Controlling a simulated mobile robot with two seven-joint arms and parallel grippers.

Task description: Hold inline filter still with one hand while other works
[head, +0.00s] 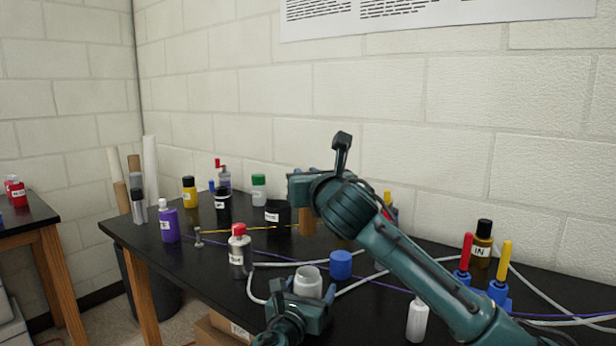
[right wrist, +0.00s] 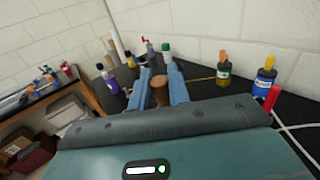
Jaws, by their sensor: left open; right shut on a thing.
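I cannot tell for certain which thing is the inline filter; a white open-topped cylinder (head: 308,278) stands by the hoses, with a blue cap-like piece (head: 340,264) beside it. My left gripper (head: 301,296) is open, low in the head view, with its jaws close around or in front of the white cylinder; contact cannot be told. My right gripper (head: 309,200) is farther back over the table. It is shut on a brown cylindrical thing (head: 307,222), which shows between the blue fingers in the right wrist view (right wrist: 160,90). Its lower part is hidden there.
A black table (head: 200,265) holds several bottles, including a purple one (head: 169,225), a red-capped one (head: 240,253) and a dark IN bottle (head: 482,245). Grey hoses and a purple line cross the right side. A white block wall (head: 480,150) stands behind.

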